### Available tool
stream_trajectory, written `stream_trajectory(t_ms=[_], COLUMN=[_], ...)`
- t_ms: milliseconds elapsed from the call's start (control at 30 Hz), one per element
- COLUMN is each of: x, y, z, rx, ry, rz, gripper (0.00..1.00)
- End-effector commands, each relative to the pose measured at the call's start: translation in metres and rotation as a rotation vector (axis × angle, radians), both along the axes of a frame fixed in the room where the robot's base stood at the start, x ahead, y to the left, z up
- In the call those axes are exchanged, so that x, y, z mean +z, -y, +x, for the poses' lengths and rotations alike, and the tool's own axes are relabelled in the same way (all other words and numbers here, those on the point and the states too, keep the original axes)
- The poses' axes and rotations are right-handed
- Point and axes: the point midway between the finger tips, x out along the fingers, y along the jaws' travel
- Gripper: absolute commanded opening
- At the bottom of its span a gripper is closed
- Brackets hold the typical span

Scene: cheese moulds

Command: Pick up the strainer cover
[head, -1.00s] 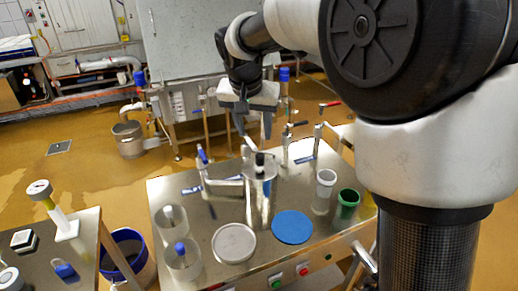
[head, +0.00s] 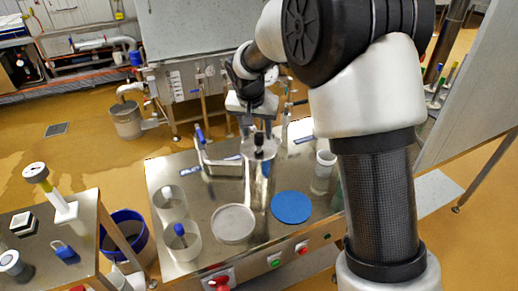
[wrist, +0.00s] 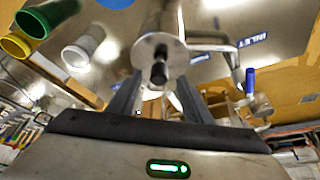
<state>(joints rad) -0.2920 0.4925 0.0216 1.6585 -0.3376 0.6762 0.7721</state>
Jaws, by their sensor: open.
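The strainer cover, a round metal lid (head: 266,152) with a black knob (head: 258,141), sits on top of an upright metal cylinder (head: 257,185) on the steel table. In the wrist view the lid (wrist: 149,46) and its knob (wrist: 159,68) show face-on, ahead of the fingers. My gripper (head: 257,122) is open and empty, just above and behind the knob in the head view. In the wrist view its two fingers (wrist: 158,98) lie to either side of the knob's line, apart from it. I cannot tell the exact gap in depth.
On the steel table (head: 205,255) are a grey disc (head: 233,223), a blue disc (head: 291,207) and clear cylinders (head: 181,242) at left. A white cup (head: 323,170) stands at right.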

Motion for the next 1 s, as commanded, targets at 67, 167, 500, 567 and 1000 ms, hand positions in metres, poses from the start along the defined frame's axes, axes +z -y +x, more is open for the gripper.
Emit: stream_trajectory(t_ms=[67, 167, 500, 567, 1000], x=[-0.011, -0.025, -0.043, -0.043, -0.041], y=[0.003, 0.005, 0.006, 0.006, 0.006], z=[0.005, 0.012, 0.020, 0.020, 0.020], rx=[-0.001, -0.002, -0.001, -0.001, -0.001], ry=[-0.005, -0.004, -0.001, -0.001, 0.001], rz=[-0.002, -0.001, 0.000, 0.000, 0.000], gripper=[0.46, 0.46, 0.46, 0.46, 0.00])
